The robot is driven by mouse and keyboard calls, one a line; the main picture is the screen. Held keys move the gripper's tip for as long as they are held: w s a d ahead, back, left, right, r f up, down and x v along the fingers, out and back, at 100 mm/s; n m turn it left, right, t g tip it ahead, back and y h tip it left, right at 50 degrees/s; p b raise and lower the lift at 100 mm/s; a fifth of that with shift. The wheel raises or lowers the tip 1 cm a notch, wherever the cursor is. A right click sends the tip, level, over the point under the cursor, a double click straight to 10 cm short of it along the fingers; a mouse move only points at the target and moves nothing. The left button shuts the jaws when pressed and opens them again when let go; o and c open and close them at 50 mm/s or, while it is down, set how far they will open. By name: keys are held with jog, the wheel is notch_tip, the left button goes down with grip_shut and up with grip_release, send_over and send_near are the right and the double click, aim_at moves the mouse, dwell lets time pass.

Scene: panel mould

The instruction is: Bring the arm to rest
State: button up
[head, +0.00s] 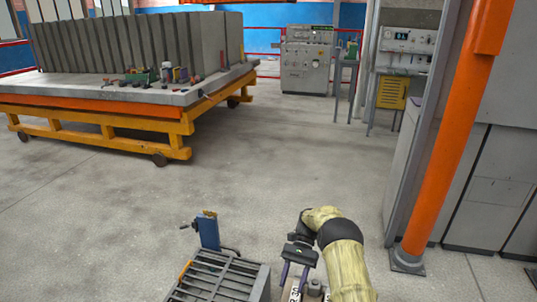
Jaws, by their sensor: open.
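My arm, with tan and black links, shows at the bottom centre-right of the head view, bent over at its top. My gripper (295,274) hangs from it, pointing down, with two dark fingers apart and nothing seen between them. Its fingertips are low in the picture, just right of a grey slatted rack. What lies directly under the fingers is partly hidden by the arm and the picture's lower edge.
A yellow wheeled trolley (100,128) bears a grey slab with concrete panels and small items at the upper left. An orange post (440,140) stands at right beside grey cabinets (490,195). A grey slatted rack (218,278) with a blue vise-like device (208,232) is close by. The middle floor is clear.

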jog(key=s+d+r+n+t+h, duration=0.2)
jog(key=s+d+r+n+t, duration=0.1)
jog(key=s+r+t, duration=0.55)
jog(key=s+d+r+n+t+h, duration=0.3)
jog(key=s+r+t, duration=0.2)
jog(key=s+r, duration=0.5)
jog(key=w+p+v, duration=0.2)
jog(key=p+v, duration=1.4)
jog(key=p, duration=0.1)
jog(key=shift+w+r+p, duration=0.15)
jog(key=shift+r+p, duration=0.2)
jog(key=shift+r, duration=0.2)
jog(key=shift+c, duration=0.7)
jog(key=shift+w+d, duration=0.1)
